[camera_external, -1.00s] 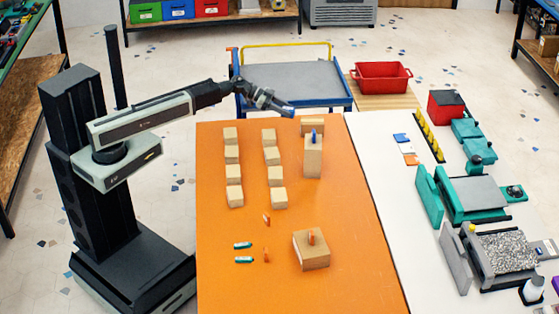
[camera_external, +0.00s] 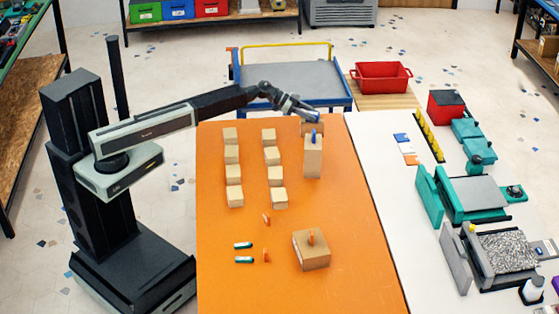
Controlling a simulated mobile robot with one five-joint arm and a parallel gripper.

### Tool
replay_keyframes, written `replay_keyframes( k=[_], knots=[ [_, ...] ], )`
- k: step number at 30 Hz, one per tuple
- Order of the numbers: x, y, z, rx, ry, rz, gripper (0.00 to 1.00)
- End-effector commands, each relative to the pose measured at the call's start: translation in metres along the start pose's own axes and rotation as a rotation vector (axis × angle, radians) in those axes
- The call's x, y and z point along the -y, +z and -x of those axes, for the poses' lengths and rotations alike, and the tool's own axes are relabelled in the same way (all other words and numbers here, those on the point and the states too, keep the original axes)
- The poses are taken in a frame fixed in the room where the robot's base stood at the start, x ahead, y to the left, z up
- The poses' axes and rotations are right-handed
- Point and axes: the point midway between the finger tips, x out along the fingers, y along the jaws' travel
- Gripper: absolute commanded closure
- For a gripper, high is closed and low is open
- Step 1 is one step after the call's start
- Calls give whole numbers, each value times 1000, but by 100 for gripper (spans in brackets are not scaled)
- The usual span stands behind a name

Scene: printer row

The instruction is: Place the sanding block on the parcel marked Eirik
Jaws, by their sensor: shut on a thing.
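My gripper (camera_external: 314,114) is at the far end of the orange table, above or beside a low tan box (camera_external: 306,129). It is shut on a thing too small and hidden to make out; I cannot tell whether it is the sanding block. A taller tan box (camera_external: 313,160) with a blue piece on top stands just in front of the low box. A larger tan box (camera_external: 311,252) with an orange piece on top stands near the front. I cannot read any names, so I cannot tell which parcel is marked Eirik.
Two columns of small tan blocks (camera_external: 234,196) stand left of the boxes. Small orange and teal pieces (camera_external: 243,245) lie near the front left. A white table (camera_external: 385,190) with machines adjoins on the right. A blue trolley (camera_external: 290,82) stands behind. The orange table's middle right is clear.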

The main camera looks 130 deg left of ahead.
Motion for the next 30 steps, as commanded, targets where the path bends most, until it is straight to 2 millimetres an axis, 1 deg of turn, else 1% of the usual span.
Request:
replay_keyframes(
  k=[4,8,9,10,11,19,22,26,30],
  knots=[
    [0,-2,1,1,0,0,100],
    [0,2,-1,1,0,0,100],
    [0,1,0,1,0,0,54],
    [0,1,0,1,0,0,46],
    [0,1,0,1,0,0,41],
    [0,0,0,1,0,0,41],
    [0,-6,3,1,0,0,41],
    [-1,-6,30,0,-2,2,41],
    [-2,-6,67,1,-2,1,41]
  ],
)
